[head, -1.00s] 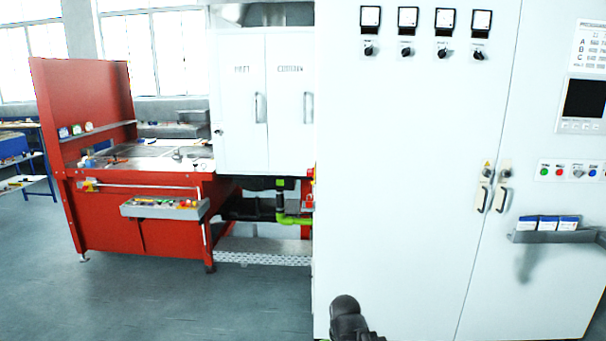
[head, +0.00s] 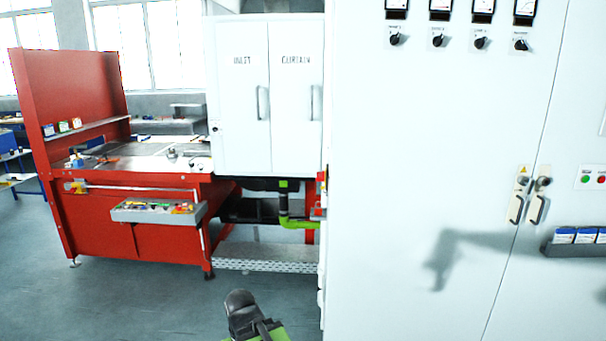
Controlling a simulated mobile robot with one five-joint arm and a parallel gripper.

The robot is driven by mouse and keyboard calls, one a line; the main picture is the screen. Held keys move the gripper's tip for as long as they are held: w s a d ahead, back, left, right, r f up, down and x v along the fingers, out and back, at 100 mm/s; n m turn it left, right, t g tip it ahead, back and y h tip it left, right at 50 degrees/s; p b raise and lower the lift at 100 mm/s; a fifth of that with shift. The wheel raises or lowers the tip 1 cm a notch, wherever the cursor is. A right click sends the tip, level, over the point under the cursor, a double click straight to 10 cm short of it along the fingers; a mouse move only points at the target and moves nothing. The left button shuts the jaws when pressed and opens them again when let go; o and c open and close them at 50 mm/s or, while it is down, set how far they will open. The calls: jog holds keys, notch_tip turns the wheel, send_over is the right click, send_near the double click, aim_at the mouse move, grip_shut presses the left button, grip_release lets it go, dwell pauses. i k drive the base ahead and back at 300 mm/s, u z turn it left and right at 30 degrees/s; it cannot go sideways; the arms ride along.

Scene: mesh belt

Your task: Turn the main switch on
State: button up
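The white control cabinet (head: 420,150) fills the right half of the head view. No control in view can be clearly identified as the main switch. Several small black rotary knobs, such as the left one (head: 396,39), sit below square meters near the cabinet's top. A small red part (head: 321,188) shows at the cabinet's left edge, too small and edge-on to identify. A dark rounded part of my arm with a green piece shows at the bottom, left of the cabinet. My gripper's fingers are not visible.
Cabinet door handles (head: 516,208) and a grey tray (head: 578,250) stick out at the right. A red workbench (head: 135,225) with a small parts tray stands at the left. A green pipe (head: 298,223) runs low beside the cabinet. The floor (head: 130,305) in front is clear.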

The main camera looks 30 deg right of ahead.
aim_at(320, 175)
jog(key=z, duration=0.25)
jog(key=i, duration=1.2)
jog(key=z, duration=0.8)
jog(key=k, duration=0.4)
jog(key=u, duration=0.8)
jog(key=i, duration=1.7)
jog(key=u, duration=0.85)
